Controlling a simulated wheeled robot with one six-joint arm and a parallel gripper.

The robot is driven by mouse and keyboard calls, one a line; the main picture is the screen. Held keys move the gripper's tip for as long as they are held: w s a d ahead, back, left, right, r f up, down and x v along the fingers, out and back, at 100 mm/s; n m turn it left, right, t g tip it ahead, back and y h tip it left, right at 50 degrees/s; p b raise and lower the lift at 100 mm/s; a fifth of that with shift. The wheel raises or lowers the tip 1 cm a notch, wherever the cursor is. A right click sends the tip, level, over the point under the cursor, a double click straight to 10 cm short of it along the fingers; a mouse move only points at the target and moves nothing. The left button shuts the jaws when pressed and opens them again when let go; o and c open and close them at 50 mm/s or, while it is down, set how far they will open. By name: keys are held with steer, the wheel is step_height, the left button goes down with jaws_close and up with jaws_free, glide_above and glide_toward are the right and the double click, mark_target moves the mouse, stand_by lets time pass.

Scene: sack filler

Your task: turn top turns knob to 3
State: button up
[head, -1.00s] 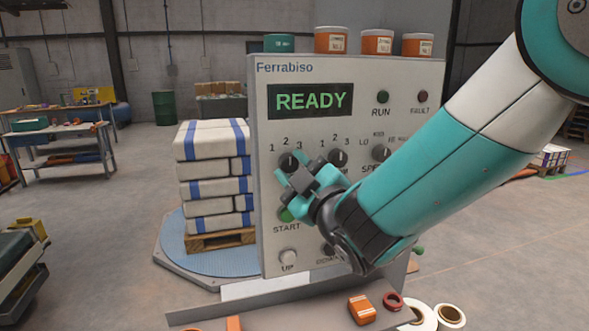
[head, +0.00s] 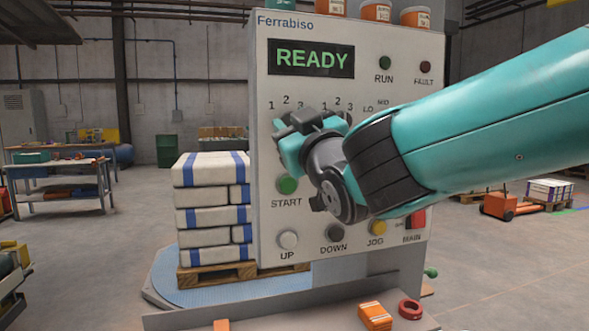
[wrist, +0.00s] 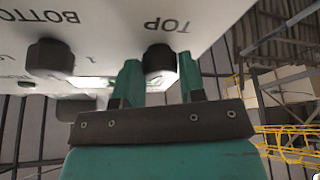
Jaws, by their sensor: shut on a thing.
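The top turns knob (wrist: 160,60) is black and sits under the TOP label in the upside-down wrist view. My gripper (wrist: 158,76) has one teal finger on each side of it and is shut on it. In the head view my gripper (head: 292,137) is at the left dial of the panel, below its 1, 2, 3 marks (head: 286,101). It hides most of the knob there, so I cannot tell which number the knob points to. The display (head: 311,58) reads READY in green.
A second black knob (wrist: 50,58), labelled BOTTOM, is beside it in the wrist view. The green START button (head: 287,184) is just below my gripper. UP (head: 288,239), DOWN (head: 334,233) and JOG (head: 378,227) buttons line the lower panel. Stacked sacks (head: 211,205) stand to the left.

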steer(key=m+h+b, duration=0.1)
steer(key=m+b, duration=0.2)
steer(key=b, duration=0.1)
steer(key=m+t+h+b, duration=0.1)
steer(key=m+h+b, duration=0.1)
steer(key=b, duration=0.3)
steer(key=shift+a+f+m+t+b, duration=0.2)
steer(key=shift+m+t+b, duration=0.1)
steer(key=shift+m, duration=0.4)
steer(key=shift+r, duration=0.15)
steer(key=o, duration=0.9)
